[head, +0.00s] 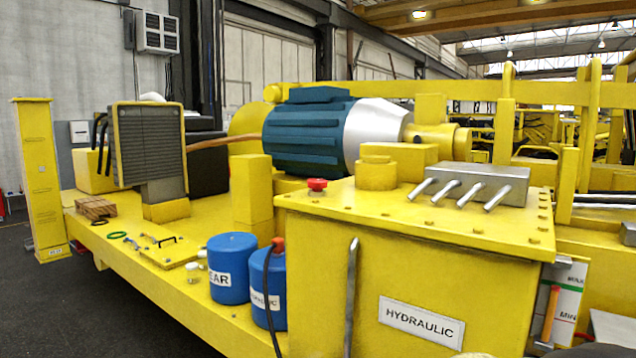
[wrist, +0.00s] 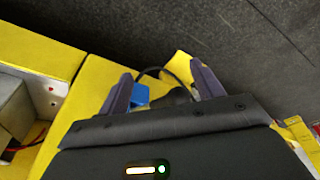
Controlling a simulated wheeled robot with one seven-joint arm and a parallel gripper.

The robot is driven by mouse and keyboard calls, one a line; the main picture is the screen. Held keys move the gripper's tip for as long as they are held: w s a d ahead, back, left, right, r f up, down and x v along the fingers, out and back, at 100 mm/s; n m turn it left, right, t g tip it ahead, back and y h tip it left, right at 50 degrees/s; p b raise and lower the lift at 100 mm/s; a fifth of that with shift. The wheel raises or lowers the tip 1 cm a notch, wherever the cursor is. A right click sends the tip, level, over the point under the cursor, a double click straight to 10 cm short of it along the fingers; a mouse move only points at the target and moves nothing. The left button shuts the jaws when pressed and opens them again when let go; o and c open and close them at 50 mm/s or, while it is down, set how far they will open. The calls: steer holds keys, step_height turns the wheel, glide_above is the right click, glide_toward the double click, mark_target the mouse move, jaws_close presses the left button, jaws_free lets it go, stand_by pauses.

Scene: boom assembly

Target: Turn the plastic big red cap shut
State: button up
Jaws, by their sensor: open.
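The big red cap (head: 317,184) sits upright on the top plate of the yellow hydraulic tank (head: 425,250), near its left back edge. From here I cannot tell how far it is turned. In the wrist view my gripper (wrist: 163,86) is open, its two dark fingers spread apart. The red cap cannot be made out in the wrist view. A small blue patch (wrist: 140,97) and a dark curved shape show beyond and between the fingers. I see nothing clearly held. My gripper cannot be made out in the head view.
Metal pipe stubs on a grey block (head: 470,184) and a round yellow cap (head: 376,172) stand on the tank. Two blue canisters (head: 232,267) (head: 268,287) stand left of it, one with a hose. A blue motor (head: 305,132) lies behind. Dark floor is open at left.

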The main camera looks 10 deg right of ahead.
steer(key=s+b+x, duration=0.1)
steer(key=b+x, duration=0.5)
steer(key=x, duration=0.1)
steer(key=shift+s, duration=0.3)
steer(key=shift+f, duration=0.15)
